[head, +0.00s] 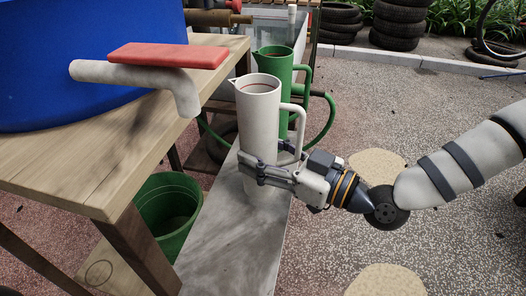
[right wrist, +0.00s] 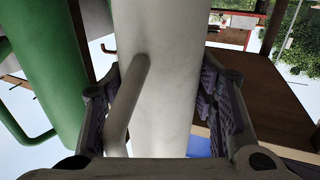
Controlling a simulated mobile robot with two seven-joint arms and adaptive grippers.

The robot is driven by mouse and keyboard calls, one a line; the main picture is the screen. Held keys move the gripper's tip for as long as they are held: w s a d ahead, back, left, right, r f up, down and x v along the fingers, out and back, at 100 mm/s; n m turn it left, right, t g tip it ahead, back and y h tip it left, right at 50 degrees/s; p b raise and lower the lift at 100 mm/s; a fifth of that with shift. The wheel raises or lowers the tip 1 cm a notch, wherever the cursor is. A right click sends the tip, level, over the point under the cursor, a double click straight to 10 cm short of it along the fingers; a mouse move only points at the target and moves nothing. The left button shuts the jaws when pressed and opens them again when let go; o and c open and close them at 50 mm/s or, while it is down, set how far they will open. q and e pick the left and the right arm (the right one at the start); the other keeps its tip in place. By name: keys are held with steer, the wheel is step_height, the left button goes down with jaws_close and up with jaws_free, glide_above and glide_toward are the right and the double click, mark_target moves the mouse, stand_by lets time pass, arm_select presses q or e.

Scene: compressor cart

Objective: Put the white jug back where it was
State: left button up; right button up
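The white jug (head: 259,116) is upright over the grey slab (head: 233,245) beside the wooden table, its spout to the left and handle to the right. My right gripper (head: 262,172) is around its lower body, coming from the handle side. In the right wrist view the two fingers (right wrist: 160,95) lie against both sides of the white jug (right wrist: 170,60), with the handle between them. Whether its base touches the slab is unclear. The green jug (head: 272,62) stands just behind it. My left gripper is not in view.
A wooden table (head: 75,170) at left carries a blue barrel (head: 80,50) with a grey tap and red lever (head: 168,56) close to the white jug. A green bucket (head: 168,215) stands below. A green hose loops behind. The slab's near part is clear.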

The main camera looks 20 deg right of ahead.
steer(key=o, duration=0.3)
